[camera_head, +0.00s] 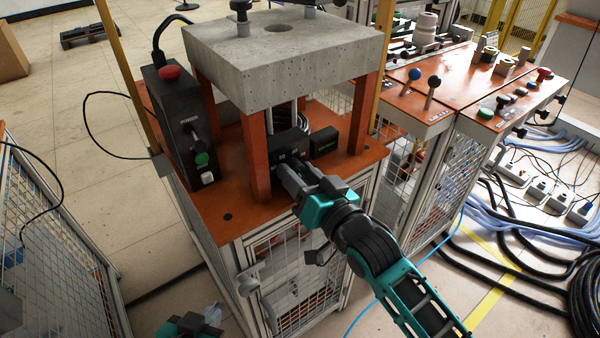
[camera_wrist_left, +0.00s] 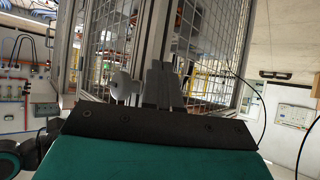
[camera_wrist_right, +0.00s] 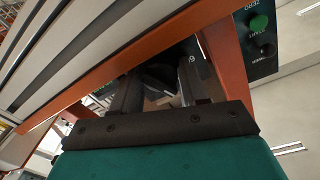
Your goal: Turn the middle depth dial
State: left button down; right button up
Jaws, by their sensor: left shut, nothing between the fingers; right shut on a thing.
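A black control box (camera_head: 283,148) sits on the orange tabletop under the grey slab. My right gripper (camera_head: 285,172) reaches in at its front, between the orange posts, and covers most of its face. In the right wrist view its fingers (camera_wrist_right: 158,85) are shut on a dark dial (camera_wrist_right: 156,76), mostly hidden between them. I cannot tell from its markings which dial this is. My left arm shows at the bottom edge of the head view, low and in front of the cabinet. In the left wrist view my left gripper (camera_wrist_left: 162,80) is shut and empty, near the cabinet's frame.
A concrete slab (camera_head: 280,60) on orange posts (camera_head: 254,155) roofs the work space. A tall black panel (camera_head: 175,130) with a red button (camera_head: 169,71) stands at the left. A second orange console (camera_head: 425,95) stands to the right. Cables lie on the floor at right.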

jog(key=shift+a+r+n+p, duration=0.1)
jog(key=shift+r+n+p, duration=0.05)
jog(key=shift+n+p, duration=0.65)
jog(key=shift+n, duration=0.5)
jog(key=n+p, duration=0.2)
jog(key=n, duration=0.3)
jog(key=shift+n+y+p, duration=0.3)
jog(key=shift+n+y, duration=0.1)
jog(key=shift+n, duration=0.7)
pick_arm(q)
jog(key=shift+s+a+r+y, duration=0.2)
jog(key=shift+s+a+r, duration=0.1)
jog(key=shift+a+r, duration=0.15)
jog(key=shift+s+a+r+y, duration=0.2)
jog(key=shift+s+a+r, duration=0.05)
jog(key=shift+a+r, duration=0.2)
jog(key=shift+d+r, duration=0.1)
pick_arm(e)
jog(key=shift+a+r+n, duration=0.1)
jog(key=shift+n, duration=0.3)
jog(key=shift+c, duration=0.2)
jog(key=o, duration=1)
pick_arm(q)
jog(key=shift+w+r, duration=0.1)
jog(key=shift+w, duration=0.05)
pick_arm(e)
jog(key=shift+o, duration=0.3)
jog(key=shift+f, duration=0.2)
